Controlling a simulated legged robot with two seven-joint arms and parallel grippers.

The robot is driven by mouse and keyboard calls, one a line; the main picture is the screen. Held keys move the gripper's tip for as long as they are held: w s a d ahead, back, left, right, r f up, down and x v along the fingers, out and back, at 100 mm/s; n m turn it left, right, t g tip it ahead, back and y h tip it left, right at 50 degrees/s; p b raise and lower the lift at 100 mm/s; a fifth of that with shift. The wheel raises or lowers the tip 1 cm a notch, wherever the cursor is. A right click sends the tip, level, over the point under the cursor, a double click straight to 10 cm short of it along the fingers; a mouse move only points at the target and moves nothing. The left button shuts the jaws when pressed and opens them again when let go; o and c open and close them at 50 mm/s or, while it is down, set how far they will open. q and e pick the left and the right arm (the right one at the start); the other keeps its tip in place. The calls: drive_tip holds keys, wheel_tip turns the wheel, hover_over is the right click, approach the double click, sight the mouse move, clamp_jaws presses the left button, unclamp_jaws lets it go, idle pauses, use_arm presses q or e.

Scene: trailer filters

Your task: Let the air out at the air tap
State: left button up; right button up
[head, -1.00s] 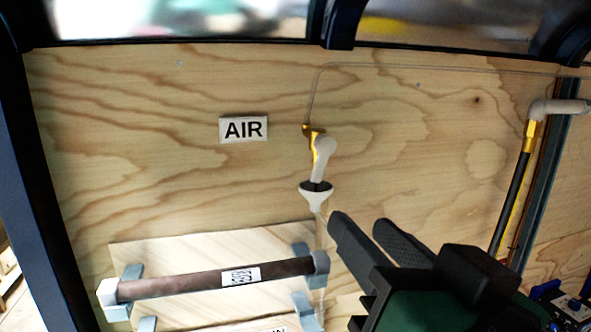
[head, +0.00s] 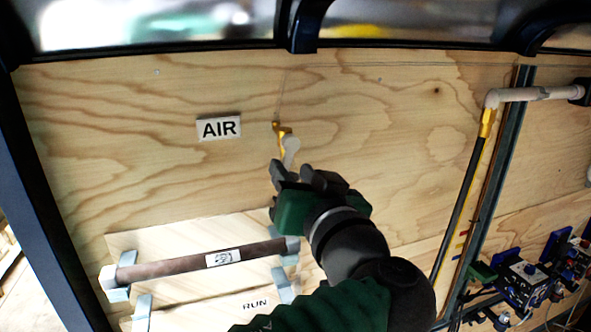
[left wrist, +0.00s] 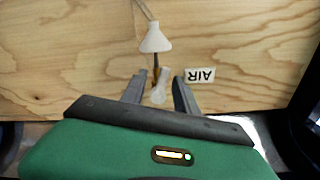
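The air tap (head: 281,132) is a brass fitting on the plywood wall, right of the AIR label (head: 219,128). Its pale lever (head: 291,147) hangs down from the brass. My left gripper (head: 293,170) is just below the lever and covers its lower end and the white funnel. In the left wrist view, turned upside down, my left gripper (left wrist: 160,77) is open, fingers apart. The pale lever (left wrist: 159,93) shows between the fingers; I cannot tell whether they touch it. The white funnel (left wrist: 155,40) shows beyond the fingertips. My right gripper is not in view.
A brown filter tube (head: 170,267) lies across blue-grey holders on a wooden board at lower left. A pale pipe elbow and black hose (head: 462,195) run down the right. Blue-and-black devices (head: 527,277) stand at lower right. The wall around the label is clear.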

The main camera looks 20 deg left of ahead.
use_arm(q)
drive_tip(key=shift+w+d, duration=0.15)
drive_tip(key=shift+c, duration=0.8)
drive_tip(key=shift+w+f, duration=0.1)
drive_tip(key=shift+c, duration=1.2)
drive_tip(key=shift+a, duration=0.4)
drive_tip(key=shift+c, duration=1.3)
drive_tip(key=shift+a, duration=0.3)
clamp_jaws()
drive_tip(key=shift+d, duration=0.15)
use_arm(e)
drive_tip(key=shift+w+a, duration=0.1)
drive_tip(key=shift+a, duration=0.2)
